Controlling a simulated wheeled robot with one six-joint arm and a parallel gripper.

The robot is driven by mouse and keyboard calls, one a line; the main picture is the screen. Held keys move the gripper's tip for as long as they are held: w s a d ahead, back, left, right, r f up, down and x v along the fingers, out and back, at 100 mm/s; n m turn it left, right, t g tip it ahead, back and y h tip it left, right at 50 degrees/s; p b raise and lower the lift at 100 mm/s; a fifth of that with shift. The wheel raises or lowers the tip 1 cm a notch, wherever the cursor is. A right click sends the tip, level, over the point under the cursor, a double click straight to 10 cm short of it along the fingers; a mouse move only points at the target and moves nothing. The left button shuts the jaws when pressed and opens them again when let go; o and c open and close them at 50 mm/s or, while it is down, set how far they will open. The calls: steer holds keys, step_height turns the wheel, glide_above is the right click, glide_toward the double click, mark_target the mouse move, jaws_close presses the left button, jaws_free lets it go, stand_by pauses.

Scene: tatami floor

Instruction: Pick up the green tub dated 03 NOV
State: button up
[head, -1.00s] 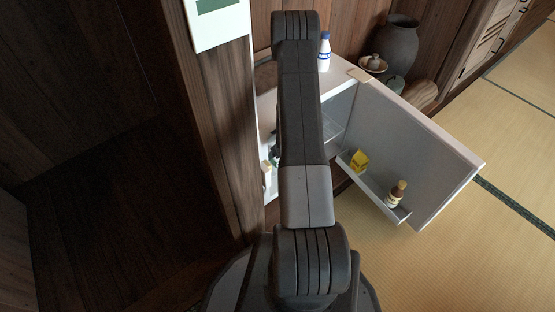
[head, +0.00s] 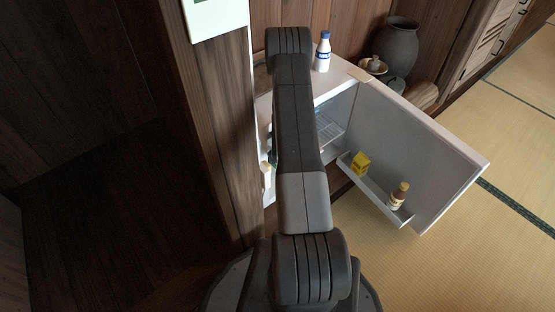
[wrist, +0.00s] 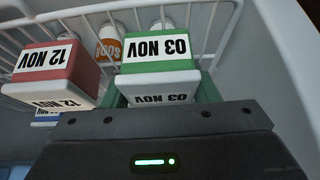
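The green tub dated 03 NOV (wrist: 160,50) is in the middle of the wrist view, its label upside down, with a white part bearing the same date just below. More green shows at both sides of that white part; I cannot tell if it is the same tub. My gripper (wrist: 162,125) is a dark body across the bottom of the wrist view, right up close to the tub. Its fingers are hidden, so I cannot see whether they hold anything. In the head view my arm hides the gripper and the tub.
A red tub dated 12 NOV (wrist: 55,65) stands close left of the green one, by a white wire rack (wrist: 215,20). An orange-labelled item (wrist: 110,42) is behind. The fridge door (head: 420,150) is open, carrying a yellow carton (head: 360,162) and a bottle (head: 399,195).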

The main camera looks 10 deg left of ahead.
steer(key=shift+c, duration=0.5)
steer(key=shift+r, duration=0.3)
